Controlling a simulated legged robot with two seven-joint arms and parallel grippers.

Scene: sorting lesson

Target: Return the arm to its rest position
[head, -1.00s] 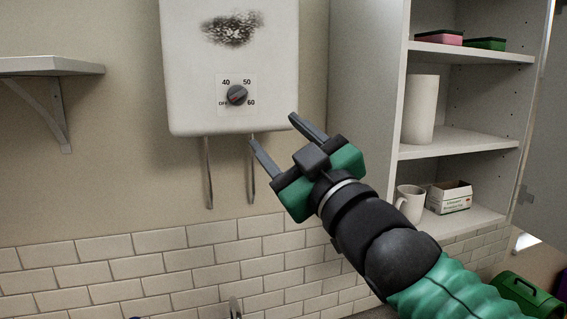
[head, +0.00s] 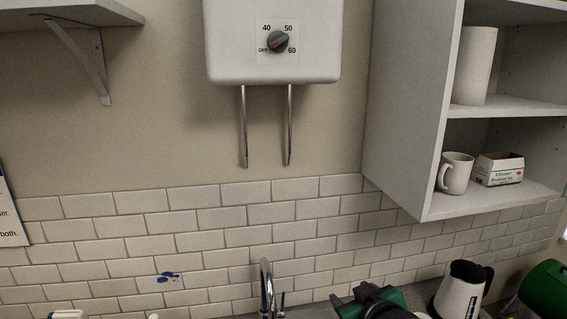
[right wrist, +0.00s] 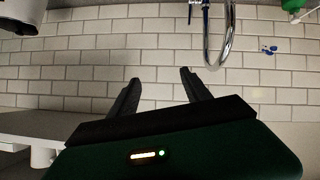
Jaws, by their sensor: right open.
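My right gripper (head: 352,294) is low in the head view, at the bottom edge right of the tap, with only its upper part showing. In the right wrist view its two dark fingers (right wrist: 158,76) stand apart with nothing between them, in front of the white tiled wall. Most of my right arm is below the head view. My left arm and gripper are not in view.
A white water heater (head: 225,65) with a dial (head: 278,42) hangs on the wall. An open cupboard (head: 405,120) holds a mug (head: 456,174) and a small box (head: 499,169).

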